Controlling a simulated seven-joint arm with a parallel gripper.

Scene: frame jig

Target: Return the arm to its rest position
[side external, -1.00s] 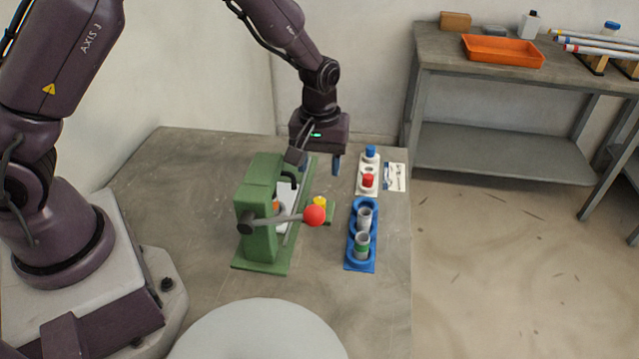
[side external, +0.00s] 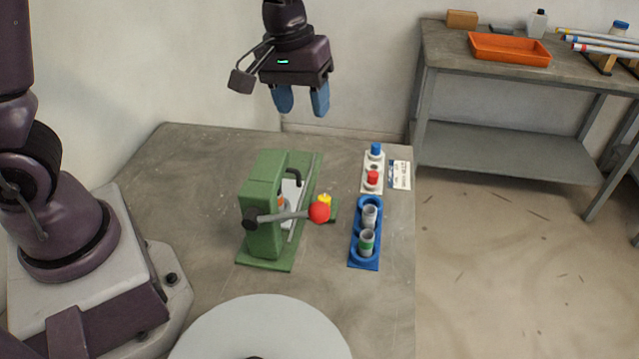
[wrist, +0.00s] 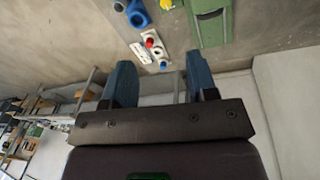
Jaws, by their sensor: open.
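My gripper (side external: 301,100) hangs high above the back of the table, its blue fingers apart and nothing between them. It is clear of everything on the table. In the wrist view the two blue fingers (wrist: 158,88) also stand wide apart and empty. Below it, the green press-like jig (side external: 263,205) stands on the table with its red-knobbed lever (side external: 319,212) pointing right. The jig shows only in part in the wrist view (wrist: 210,25).
A blue holder (side external: 365,262) with grey cups stands right of the jig. Behind it a white block (side external: 373,168) carries a blue and a red cap. A pale round disc (side external: 260,335) is at the front. A grey bench (side external: 510,80) with an orange tray (side external: 510,48) stands at the right back.

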